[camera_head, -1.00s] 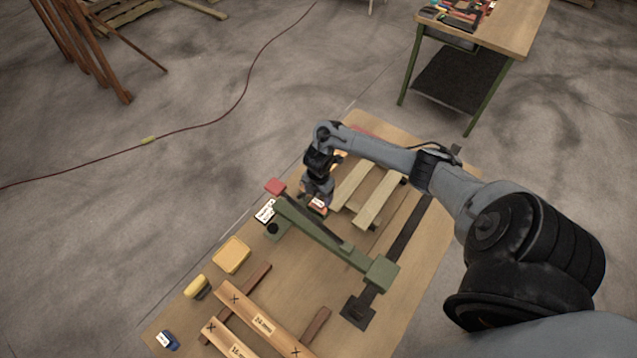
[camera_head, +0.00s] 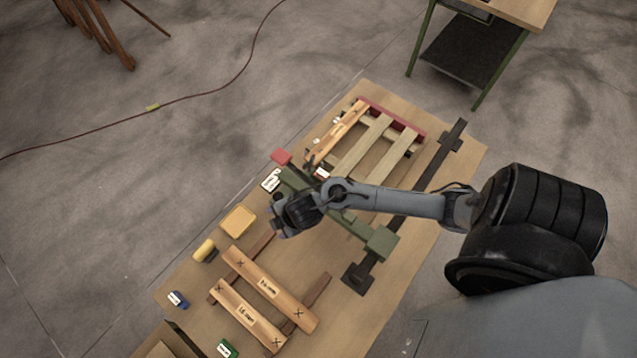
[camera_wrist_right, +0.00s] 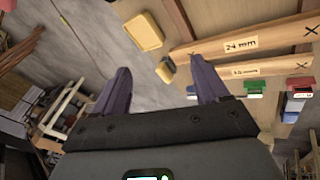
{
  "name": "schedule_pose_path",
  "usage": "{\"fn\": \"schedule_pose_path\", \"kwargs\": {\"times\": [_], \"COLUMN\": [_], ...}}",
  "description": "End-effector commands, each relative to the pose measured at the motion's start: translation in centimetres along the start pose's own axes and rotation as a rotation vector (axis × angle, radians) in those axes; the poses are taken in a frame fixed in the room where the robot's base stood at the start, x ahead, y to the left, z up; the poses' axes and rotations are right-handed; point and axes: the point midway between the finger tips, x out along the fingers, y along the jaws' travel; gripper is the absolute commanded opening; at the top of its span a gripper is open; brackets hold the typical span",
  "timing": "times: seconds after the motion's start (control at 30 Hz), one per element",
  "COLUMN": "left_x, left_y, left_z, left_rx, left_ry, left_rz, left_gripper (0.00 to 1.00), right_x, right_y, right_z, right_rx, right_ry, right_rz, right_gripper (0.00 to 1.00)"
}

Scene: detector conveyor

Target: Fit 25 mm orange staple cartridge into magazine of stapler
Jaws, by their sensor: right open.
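A small orange-red cartridge (camera_head: 322,173) with a white label lies beside the far end of the green stapler (camera_head: 350,228) in the head view; I cannot read its label or tell if it touches the stapler. The stapler has a long green body and a red block (camera_head: 281,156) near its far end. My right gripper (camera_head: 281,232) hangs to the left of the stapler, and its arm hides part of the stapler body. In the right wrist view the right gripper (camera_wrist_right: 161,66) is open, with nothing between its fingers. The magazine is not clearly visible. My left gripper is not in view.
Labelled planks (camera_head: 268,275) rest on battens at the front, with a yellow tray (camera_head: 238,221), a yellow roller-like piece (camera_head: 204,250), a blue cartridge (camera_head: 178,300) and a green cartridge (camera_head: 227,348) nearby. A slatted pallet (camera_head: 375,145) stands behind the stapler. A dark rail runs along the right.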

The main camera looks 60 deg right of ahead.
Motion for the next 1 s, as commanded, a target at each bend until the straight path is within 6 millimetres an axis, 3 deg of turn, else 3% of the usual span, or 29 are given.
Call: {"fn": "schedule_pose_path", "kwargs": {"times": [0.07, 0.2, 0.4, 0.8, 1.0], "left_x": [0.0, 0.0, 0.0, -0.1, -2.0], "left_y": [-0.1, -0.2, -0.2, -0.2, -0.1], "left_z": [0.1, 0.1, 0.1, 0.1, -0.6], "left_rx": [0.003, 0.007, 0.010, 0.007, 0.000], "left_ry": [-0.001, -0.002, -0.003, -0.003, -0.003], "left_rz": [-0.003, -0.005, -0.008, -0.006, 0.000], "left_gripper": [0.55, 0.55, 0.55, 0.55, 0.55], "right_x": [-3.2, -8.3, -12.8, -13.8, -15.7], "right_y": [-2.1, -4.3, -6.6, -7.1, -6.3], "right_z": [-1.3, -0.2, 2.1, 2.6, 2.0], "right_rx": [0.208, 0.547, 0.842, 0.905, 0.903], "right_ry": [-0.004, -0.066, -0.145, -0.164, -0.164], "right_rz": [0.018, 0.007, -0.046, -0.061, -0.061], "right_gripper": [0.74, 0.74, 0.74, 0.74, 0.74]}}
